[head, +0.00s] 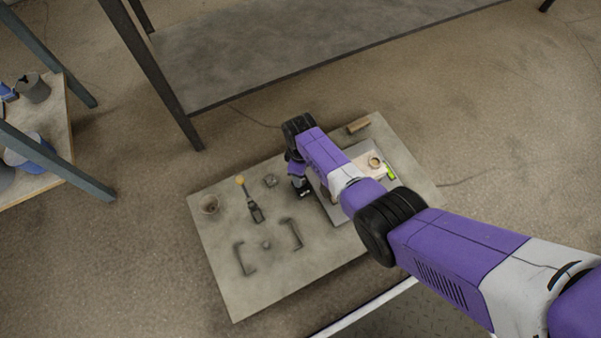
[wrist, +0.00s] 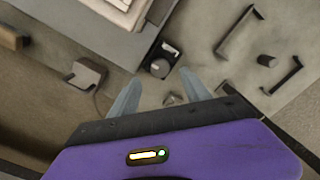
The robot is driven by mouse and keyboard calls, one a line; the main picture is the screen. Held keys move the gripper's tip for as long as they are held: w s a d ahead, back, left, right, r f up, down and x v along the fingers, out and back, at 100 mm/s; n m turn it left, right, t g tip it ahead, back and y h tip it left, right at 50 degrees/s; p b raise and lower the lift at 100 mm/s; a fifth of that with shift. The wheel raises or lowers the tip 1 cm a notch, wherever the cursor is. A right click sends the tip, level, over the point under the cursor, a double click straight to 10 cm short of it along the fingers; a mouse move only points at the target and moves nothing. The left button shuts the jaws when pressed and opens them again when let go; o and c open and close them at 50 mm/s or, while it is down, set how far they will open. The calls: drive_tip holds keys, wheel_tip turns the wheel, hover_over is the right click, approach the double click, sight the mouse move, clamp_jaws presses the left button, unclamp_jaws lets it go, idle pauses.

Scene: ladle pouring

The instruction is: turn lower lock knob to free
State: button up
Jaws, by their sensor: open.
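A small dark lock block with a round light-topped knob (wrist: 160,67) sits beside the edge of a grey tray in the wrist view. I cannot tell for sure whether it is the lower lock knob. My gripper (wrist: 159,78) is open, its two grey fingers pointing toward the knob, one to either side of it and slightly short of it in the picture. The fingers do not visibly touch the knob. In the head view my arm reaches over the board, and its end hides much of this spot.
A table (head: 230,80) stands behind, and a shelf (head: 50,150) stands at left.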

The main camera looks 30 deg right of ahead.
drive_tip(key=shift+r+p, duration=0.5)
drive_tip(key=shift+r, duration=0.75)
